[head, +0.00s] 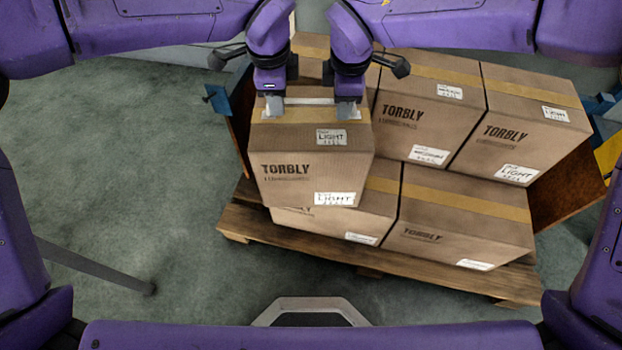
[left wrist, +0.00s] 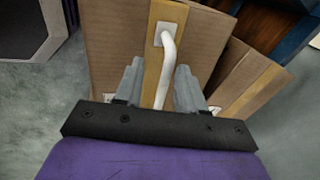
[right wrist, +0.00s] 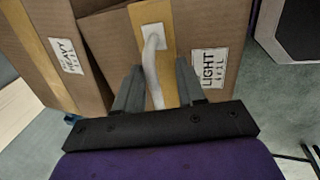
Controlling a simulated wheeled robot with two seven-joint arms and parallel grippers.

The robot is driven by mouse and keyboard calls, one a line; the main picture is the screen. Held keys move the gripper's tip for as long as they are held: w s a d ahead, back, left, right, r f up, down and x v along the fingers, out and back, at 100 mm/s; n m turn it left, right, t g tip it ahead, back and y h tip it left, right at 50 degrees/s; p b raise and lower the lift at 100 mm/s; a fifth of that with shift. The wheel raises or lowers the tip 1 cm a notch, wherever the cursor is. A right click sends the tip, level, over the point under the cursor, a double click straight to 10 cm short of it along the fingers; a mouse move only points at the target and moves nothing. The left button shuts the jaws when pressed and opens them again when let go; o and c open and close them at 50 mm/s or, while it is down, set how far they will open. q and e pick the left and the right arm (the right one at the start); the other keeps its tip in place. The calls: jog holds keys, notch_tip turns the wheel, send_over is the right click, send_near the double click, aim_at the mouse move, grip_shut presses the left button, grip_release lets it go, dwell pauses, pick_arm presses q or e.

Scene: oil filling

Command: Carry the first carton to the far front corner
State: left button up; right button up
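The carton in my grip is a brown TORBLY box (head: 310,168) with LIGHT labels, at the front left of the stack in the head view. It overlaps the lower cartons and sits at a different angle from its neighbours, appearing raised. My left gripper (head: 273,108) and right gripper (head: 346,108) are side by side at its taped top, on the white handle. The handle (left wrist: 167,55) runs between my left fingers (left wrist: 158,88). It also runs between my right fingers (right wrist: 158,88) in the right wrist view (right wrist: 150,62). The finger contact is partly hidden.
More TORBLY cartons stand behind and right, one of them (head: 430,110) in the upper row. Lower cartons (head: 455,222) rest on a wooden pallet (head: 370,262). A brown panel (head: 568,188) stands at the right. Grey floor (head: 120,170) at the left is open.

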jog(key=shift+r, duration=0.1)
pick_arm(q)
notch_tip(320, 180, up, 10)
jog(key=s, duration=0.2)
jog(key=shift+s+r, duration=0.15)
jog(key=shift+r, duration=0.05)
pick_arm(e)
notch_tip(320, 180, up, 12)
jog(key=s, duration=0.2)
jog(key=shift+s, duration=0.2)
jog(key=shift+f, duration=0.2)
